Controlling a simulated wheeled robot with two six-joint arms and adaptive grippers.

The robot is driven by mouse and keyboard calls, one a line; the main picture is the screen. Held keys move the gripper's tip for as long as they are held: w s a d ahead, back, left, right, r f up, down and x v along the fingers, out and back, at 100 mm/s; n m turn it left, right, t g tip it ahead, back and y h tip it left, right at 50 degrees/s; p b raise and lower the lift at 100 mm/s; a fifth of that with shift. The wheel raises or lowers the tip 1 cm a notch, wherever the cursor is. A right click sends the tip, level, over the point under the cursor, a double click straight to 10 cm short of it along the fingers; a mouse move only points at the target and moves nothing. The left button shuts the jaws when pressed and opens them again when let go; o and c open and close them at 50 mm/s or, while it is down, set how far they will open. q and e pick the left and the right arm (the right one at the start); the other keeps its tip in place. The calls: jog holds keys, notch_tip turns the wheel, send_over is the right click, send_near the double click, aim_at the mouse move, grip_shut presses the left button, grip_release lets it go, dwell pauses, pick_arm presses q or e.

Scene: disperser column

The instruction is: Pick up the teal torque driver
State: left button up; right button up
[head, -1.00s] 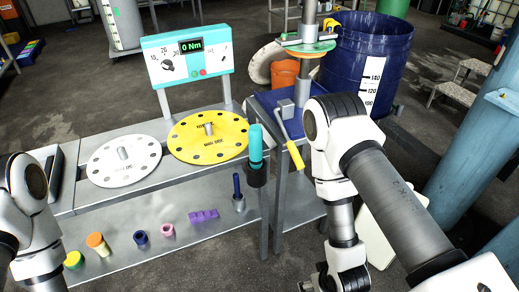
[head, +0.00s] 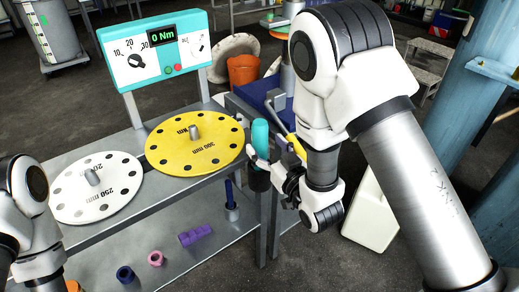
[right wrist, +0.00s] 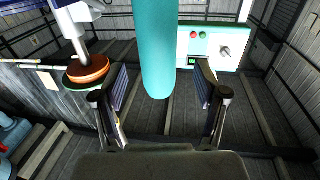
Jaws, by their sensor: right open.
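The teal torque driver (head: 260,134) stands upright in a dark holder (head: 259,178) at the right end of the metal bench. My right gripper (head: 268,162) is beside it, its fingers reaching toward it from the right. In the right wrist view, the driver's teal handle (right wrist: 165,45) hangs between the two spread fingers of the open right gripper (right wrist: 162,88), with a gap on each side. The driver's lower part is hidden in the holder. Of my left arm only links show at the left edge; its gripper is out of view.
A yellow disc (head: 195,155) and a white disc (head: 97,196) lie on the bench, left of the driver. A torque display panel (head: 155,52) stands behind them. A yellow-handled tool (head: 296,147) is close right of the driver. Small coloured parts sit on the lower shelf.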

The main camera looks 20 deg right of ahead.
aim_at(264, 142)
jog(key=shift+w+a, duration=0.15)
jog(key=shift+w, duration=0.85)
jog(key=shift+w+a, duration=0.15)
jog(key=shift+w, duration=0.8)
grip_shut()
jog(key=shift+r, duration=0.1)
jog(key=shift+r, duration=0.1)
